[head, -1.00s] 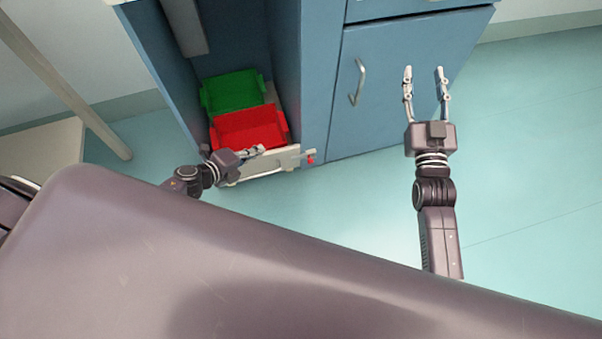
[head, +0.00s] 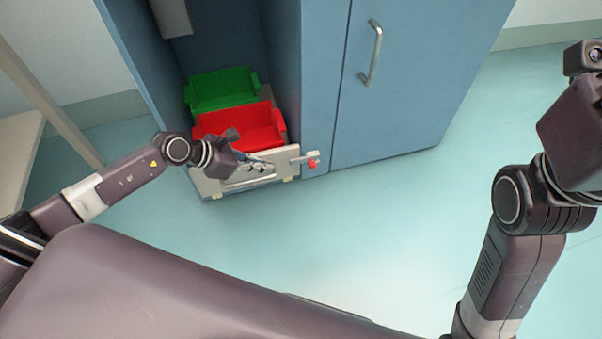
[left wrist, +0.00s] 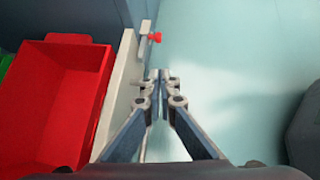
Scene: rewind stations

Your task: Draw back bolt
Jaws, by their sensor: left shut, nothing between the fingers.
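The bolt (head: 300,159) is a pale bar with a red knob (head: 312,163) at the right end of a cream front panel (head: 210,187) low on the blue cabinet. In the left wrist view the red knob (left wrist: 155,37) stands out from the panel (left wrist: 124,85), beyond my fingertips. My left gripper (head: 270,167) is shut and empty in front of the panel, left of the knob and apart from it. Its closed fingers (left wrist: 159,76) point towards the bolt end in the left wrist view. My right gripper's fingers are out of frame; only its wrist and palm show at the right edge.
A red bin (head: 240,128) and a green bin (head: 222,88) sit in the open bay behind the panel. A closed blue door (head: 400,100) with a metal handle (head: 371,55) is to the right. The pale green floor in front is clear.

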